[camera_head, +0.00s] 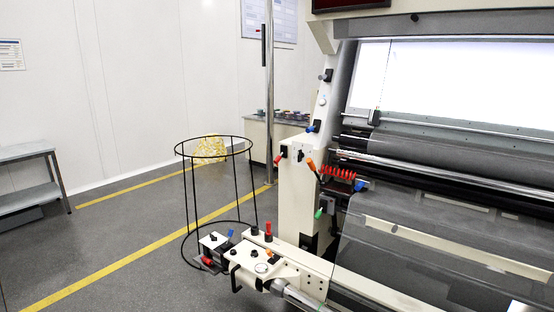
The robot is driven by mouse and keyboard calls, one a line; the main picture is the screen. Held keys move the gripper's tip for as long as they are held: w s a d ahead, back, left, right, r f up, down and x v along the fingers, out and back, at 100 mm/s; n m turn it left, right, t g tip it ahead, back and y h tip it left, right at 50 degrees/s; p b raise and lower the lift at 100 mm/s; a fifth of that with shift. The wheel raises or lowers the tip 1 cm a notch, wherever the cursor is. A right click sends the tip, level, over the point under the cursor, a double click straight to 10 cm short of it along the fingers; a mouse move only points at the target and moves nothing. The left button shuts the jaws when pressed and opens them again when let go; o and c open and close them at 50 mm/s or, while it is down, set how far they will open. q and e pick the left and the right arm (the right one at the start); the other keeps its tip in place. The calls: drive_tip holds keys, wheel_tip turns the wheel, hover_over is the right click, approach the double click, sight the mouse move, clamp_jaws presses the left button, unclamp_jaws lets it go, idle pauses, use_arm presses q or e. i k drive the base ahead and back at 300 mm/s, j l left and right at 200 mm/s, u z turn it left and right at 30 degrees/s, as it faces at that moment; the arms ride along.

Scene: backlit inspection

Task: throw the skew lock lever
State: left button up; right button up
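Several coloured levers and knobs sit on the cream machine (297,200); I cannot tell which is the skew lock lever. On its upright post are a red-tipped lever (280,157), an orange-handled lever (312,165), a blue-tipped lever (313,127) and a green-tipped one (318,213). On the low bracket in front are a red-topped knob (268,229), a blue-tipped lever (231,233) and a red handle (207,260). Neither of my grippers is in view.
A black wire hoop stand (213,153) stands left of the machine, partly behind the bracket. A metal pole (270,90) rises behind it. A grey bench (28,152) is at the far left. Open grey floor (130,230) with yellow lines lies between.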

sight(278, 158)
drive_tip(key=i+j+z, duration=0.1)
drive_tip(key=z, duration=0.3)
drive_tip(key=i+j+z, duration=0.2)
drive_tip(key=z, duration=0.25)
drive_tip(key=i+j+z, duration=0.25)
drive_tip(key=j, duration=0.3)
drive_tip(key=i+j+z, duration=0.1)
drive_tip(key=i+j, duration=0.1)
drive_tip(key=j, duration=0.25)
drive_tip(key=i+j+z, duration=0.1)
drive_tip(key=j, duration=0.2)
drive_tip(key=i+j, duration=0.15)
drive_tip(key=j, duration=0.2)
